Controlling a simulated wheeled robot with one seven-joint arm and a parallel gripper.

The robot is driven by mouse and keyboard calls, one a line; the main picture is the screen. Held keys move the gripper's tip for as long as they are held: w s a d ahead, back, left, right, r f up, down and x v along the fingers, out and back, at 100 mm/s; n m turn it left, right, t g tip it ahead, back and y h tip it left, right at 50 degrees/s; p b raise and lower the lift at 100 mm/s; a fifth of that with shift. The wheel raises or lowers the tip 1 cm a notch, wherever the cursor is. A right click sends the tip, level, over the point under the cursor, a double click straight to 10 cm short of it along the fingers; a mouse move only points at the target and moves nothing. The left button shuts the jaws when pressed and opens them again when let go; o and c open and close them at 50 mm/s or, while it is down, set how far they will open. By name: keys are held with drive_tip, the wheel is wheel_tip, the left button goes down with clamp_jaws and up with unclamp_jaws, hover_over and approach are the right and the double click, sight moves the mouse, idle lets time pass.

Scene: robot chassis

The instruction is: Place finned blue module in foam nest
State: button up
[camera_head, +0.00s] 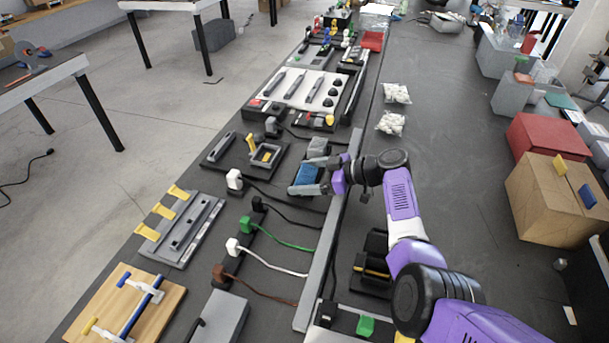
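A blue module (308,173) is near the middle of the view, between the grey fingers of my gripper (310,175). Its fins are too small to make out. One finger lies along its near side and the other along its far side. I cannot tell whether the fingers press on it or whether it is lifted off the dark surface under it. A grey-rimmed square holder with a yellow part inside (266,155) sits on a black board to the left of my gripper. I cannot tell for sure whether this is the foam nest.
A grey block (318,147) is just beyond my gripper. A long grey rail (322,260) runs along the bench beneath my wrist. Plugs with black, green, white and brown cables (270,260) lie on the near left. Two bags of white pieces (391,122) lie on clear dark surface at right.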

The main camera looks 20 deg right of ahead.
drive_tip(key=shift+r, duration=0.1)
drive_tip(key=shift+d+r, duration=0.15)
drive_tip(key=shift+d, duration=0.05)
drive_tip(key=p+v, duration=0.4)
drive_tip(key=v, duration=0.7)
drive_tip(key=shift+s+d, duration=0.2)
drive_tip(key=shift+s, duration=0.05)
drive_tip(key=shift+r, duration=0.1)
